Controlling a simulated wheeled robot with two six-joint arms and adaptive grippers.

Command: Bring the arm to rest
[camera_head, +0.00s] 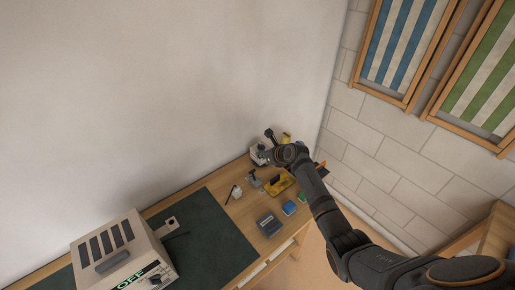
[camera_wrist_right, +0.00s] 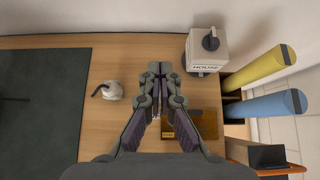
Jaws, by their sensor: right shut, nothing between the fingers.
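My right arm (camera_head: 325,212) comes in from the lower right of the head view and reaches over the far end of the workbench. Its wrist hides part of the objects there. My left arm does not show.
Yellow (camera_wrist_right: 255,67) and blue (camera_wrist_right: 265,105) rolls stand beside the bench. Walls close off the back and right.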

